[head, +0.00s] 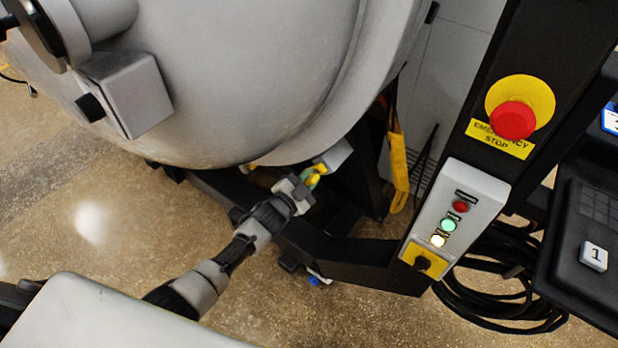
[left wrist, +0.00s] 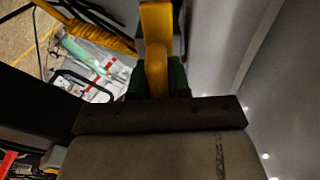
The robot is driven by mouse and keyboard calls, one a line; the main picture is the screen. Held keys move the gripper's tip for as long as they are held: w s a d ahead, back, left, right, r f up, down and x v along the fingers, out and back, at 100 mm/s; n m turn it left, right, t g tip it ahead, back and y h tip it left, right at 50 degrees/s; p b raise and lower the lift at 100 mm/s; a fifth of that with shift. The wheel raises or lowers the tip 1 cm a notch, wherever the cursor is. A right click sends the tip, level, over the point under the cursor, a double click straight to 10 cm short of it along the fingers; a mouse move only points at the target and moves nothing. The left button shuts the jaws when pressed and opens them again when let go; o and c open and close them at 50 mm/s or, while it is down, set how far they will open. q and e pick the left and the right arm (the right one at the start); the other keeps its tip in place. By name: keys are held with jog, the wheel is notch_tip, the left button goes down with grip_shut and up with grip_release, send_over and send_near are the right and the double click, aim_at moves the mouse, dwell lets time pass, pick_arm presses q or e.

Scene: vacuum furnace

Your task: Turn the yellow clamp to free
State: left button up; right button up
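The yellow clamp (head: 319,171) sits low under the front edge of the big grey furnace door (head: 250,70) in the head view. My left gripper (head: 308,182) reaches up to it from the lower left and partly hides it. In the left wrist view the clamp's yellow handle (left wrist: 155,45) runs down from the top edge into the space between my dark green finger pads (left wrist: 156,82). The pads lie close against both its sides, so the gripper looks shut on it. The clamp's far end is hidden. My right gripper is in neither view.
A control post with a red emergency stop button (head: 513,120) and a grey switch box (head: 456,215) stands to the right. Black cables (head: 500,290) lie coiled below it. A dark base beam (head: 350,262) runs beneath the furnace. A yellow strap (head: 398,165) hangs behind the clamp.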

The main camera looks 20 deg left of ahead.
pick_arm(q)
jog(key=o, duration=0.4)
jog(key=shift+c, duration=0.2)
jog(key=p+v, duration=0.1)
jog(key=v, duration=0.9)
jog(key=shift+s, duration=0.4)
jog(key=shift+a, duration=0.15)
jog(key=s+a+f+n+g+y+p, duration=0.2)
jog(key=s+f+n+g, duration=0.1)
jog(key=s+f, duration=0.55)
jog(key=s+a+f+n+g+y+p, duration=0.1)
jog(key=s+f+n+g+y+p, duration=0.25)
jog(key=f, duration=0.75)
jog(key=s+f+n+g, duration=0.1)
jog(key=s+f+g, duration=0.2)
jog(key=s, duration=0.7)
jog(key=s+f+n+g, duration=0.1)
jog(key=s+f+g, duration=0.2)
jog(key=s, duration=0.7)
jog(key=s+f+n+g+p, duration=0.1)
jog(key=s+f+g, duration=0.2)
jog(key=s, duration=0.7)
jog(key=shift+s+f+y, duration=0.35)
jog(key=shift+f, duration=0.45)
